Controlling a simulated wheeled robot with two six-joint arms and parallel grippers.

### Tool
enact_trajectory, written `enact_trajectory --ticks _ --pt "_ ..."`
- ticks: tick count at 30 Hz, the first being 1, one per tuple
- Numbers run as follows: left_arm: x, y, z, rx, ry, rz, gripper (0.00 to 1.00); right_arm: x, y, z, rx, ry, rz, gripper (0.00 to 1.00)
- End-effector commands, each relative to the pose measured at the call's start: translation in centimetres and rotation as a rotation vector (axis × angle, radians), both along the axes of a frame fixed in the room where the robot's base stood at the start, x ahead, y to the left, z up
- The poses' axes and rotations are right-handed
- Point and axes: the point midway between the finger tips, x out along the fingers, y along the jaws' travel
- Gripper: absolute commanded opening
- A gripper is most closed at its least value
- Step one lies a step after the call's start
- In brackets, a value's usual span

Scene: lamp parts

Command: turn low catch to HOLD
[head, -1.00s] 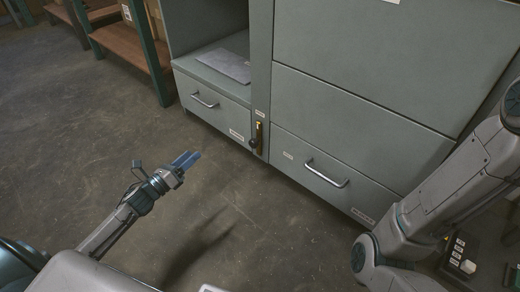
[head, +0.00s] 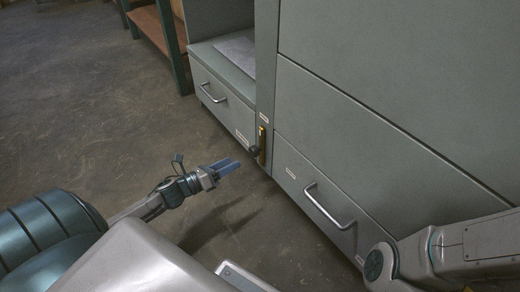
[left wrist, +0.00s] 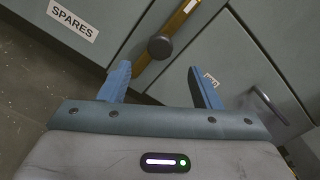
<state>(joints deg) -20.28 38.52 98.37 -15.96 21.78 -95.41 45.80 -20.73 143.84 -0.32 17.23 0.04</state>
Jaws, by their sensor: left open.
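The low catch is a dark round knob (head: 254,151) on an upright brass plate (head: 262,140), set on the narrow post between two drawers. In the left wrist view the knob (left wrist: 159,46) sits just beyond and between my fingertips, with the brass plate (left wrist: 178,20) running up to the right. My left gripper (head: 236,166) is open and empty, its blue fingers pointing at the catch from the left and slightly below. The fingers (left wrist: 157,70) appear apart from the knob. My right gripper is out of view.
A left drawer (head: 222,104) bears a "SPARES" label (left wrist: 72,20). A right drawer has a bar handle (head: 328,207) sticking out near the catch. A grey sheet (head: 238,52) lies on the shelf above the left drawer. The floor (head: 90,110) at left is clear.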

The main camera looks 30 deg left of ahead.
Motion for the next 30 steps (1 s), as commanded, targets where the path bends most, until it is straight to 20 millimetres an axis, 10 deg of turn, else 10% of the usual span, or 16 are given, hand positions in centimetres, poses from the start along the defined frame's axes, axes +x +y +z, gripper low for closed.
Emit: enact_trajectory --ticks 30 --pt "9.5 -3.9 0.1 -0.001 -0.002 0.002 0.57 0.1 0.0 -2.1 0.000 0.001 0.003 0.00"
